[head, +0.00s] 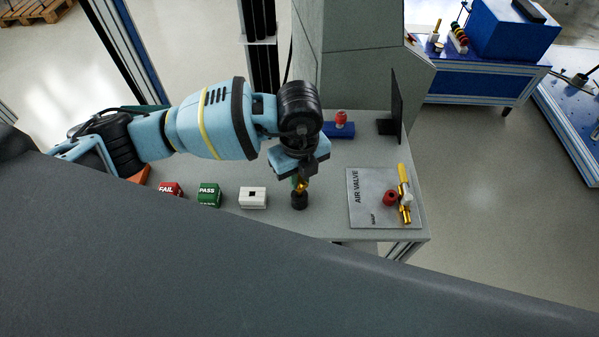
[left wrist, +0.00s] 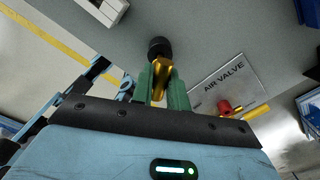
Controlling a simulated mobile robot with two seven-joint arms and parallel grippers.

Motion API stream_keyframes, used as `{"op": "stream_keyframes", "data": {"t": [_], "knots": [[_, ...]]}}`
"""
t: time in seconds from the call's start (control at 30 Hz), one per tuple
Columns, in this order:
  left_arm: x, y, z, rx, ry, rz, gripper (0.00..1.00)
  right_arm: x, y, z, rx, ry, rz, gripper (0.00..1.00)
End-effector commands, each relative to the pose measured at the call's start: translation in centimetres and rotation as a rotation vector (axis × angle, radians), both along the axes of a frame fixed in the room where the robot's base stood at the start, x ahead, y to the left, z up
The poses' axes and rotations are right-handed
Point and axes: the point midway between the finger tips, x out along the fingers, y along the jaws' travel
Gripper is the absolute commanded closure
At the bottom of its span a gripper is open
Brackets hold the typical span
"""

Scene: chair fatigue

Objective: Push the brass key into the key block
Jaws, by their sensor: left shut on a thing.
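The brass key (head: 303,186) is held between the fingers of my left gripper (head: 299,181), which is shut on it. In the left wrist view the key (left wrist: 160,76) shows gold between the green fingers (left wrist: 162,88). Its lower end is at a small black round piece (head: 300,201), also in the left wrist view (left wrist: 159,47); I cannot tell whether the key sits in it. The key block (head: 252,202), white with a dark slot on top, stands on the bench to the left of the gripper, apart from it. My right gripper is not in view.
A green PASS block (head: 209,195) and a red FAIL block (head: 170,189) stand left of the key block. The AIR VALVE plate (head: 363,208) with a brass valve (head: 404,190) lies to the right. A blue block with a red knob (head: 341,117) is behind.

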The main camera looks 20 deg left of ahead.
Motion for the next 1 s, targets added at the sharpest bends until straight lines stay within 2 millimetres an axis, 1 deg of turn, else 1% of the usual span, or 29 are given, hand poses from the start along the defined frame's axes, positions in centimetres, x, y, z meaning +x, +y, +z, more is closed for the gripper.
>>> {"op": "stream_keyframes", "data": {"t": [0.53,1.0], "knots": [[0.0,0.0,-1.2,0.001,0.001,0.0,1.0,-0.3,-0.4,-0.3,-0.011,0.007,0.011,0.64],[0.0,0.0,-2.2,-0.001,0.001,0.0,1.0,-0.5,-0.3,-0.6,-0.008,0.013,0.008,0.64]]}}
